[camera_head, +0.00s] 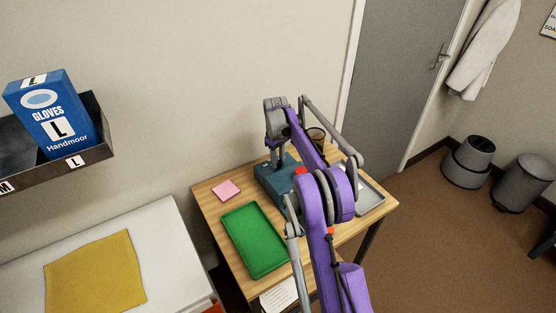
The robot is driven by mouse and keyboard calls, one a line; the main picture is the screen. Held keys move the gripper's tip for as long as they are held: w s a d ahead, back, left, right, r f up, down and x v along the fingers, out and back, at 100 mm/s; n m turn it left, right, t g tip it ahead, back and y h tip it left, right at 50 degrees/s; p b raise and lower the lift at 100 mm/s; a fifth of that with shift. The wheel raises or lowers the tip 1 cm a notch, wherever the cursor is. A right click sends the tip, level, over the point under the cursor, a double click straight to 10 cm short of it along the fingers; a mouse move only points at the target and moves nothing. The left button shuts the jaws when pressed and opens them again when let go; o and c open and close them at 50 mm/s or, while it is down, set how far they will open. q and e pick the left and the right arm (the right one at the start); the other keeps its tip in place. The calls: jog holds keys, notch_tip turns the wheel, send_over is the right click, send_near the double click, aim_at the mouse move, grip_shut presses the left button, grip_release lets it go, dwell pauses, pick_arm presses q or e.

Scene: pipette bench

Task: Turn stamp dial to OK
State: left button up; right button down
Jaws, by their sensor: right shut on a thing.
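The teal stamp (268,181) stands on the wooden bench (208,200), partly covered by my purple right arm. My right gripper (278,166) reaches down over the top of the stamp, its grey fingers shut on a small part there, which looks to be the stamp dial. The dial itself and its markings are too small and too covered to read, so I cannot tell which setting it points to. My left gripper is not in view.
A green tray (254,241) and a pink note pad (226,190) lie left of the stamp. A dark cup (317,135) and a grey tray (371,197) are to the right. Printed paper (279,296) lies at the front edge. A white surface with a yellow cloth (95,277) is at left.

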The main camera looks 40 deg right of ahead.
jog(key=c, duration=0.9)
grip_release()
jog(key=shift+o, duration=0.2)
notch_tip(320, 180, up, 11)
jog(key=shift+a+p, duration=0.2)
jog(key=shift+p, duration=0.2)
jog(key=shift+f, duration=0.1)
